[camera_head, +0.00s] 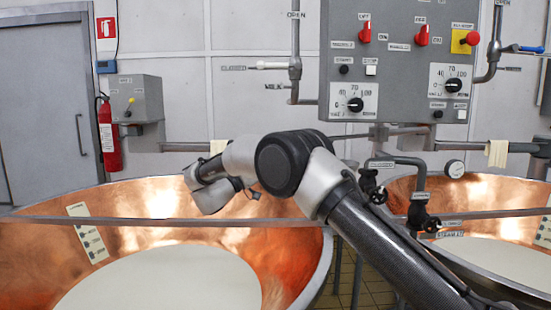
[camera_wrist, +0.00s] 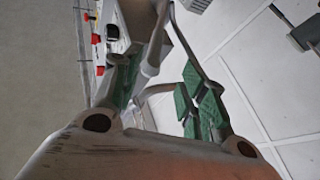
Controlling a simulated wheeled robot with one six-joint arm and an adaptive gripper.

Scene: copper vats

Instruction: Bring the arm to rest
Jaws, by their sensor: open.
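My arm rises from the lower right of the head view, bends at a dark elbow joint and reaches left over the near copper vat (camera_head: 300,255). My gripper (camera_wrist: 160,95) shows in the wrist view, its two green-padded fingers apart. In the head view its fingers are hard to make out at the arm's end. A grey pipe or bar shows between the fingers in the wrist view; I cannot tell how far off it is. I see nothing held.
A grey control box (camera_head: 395,75) with red knobs hangs on the wall, beside a vertical pipe (camera_head: 295,45). A second copper vat (camera_head: 400,195) stands right, with black valves (camera_head: 420,215) between. A bar crosses the near vat. A fire extinguisher (camera_head: 109,140) hangs left.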

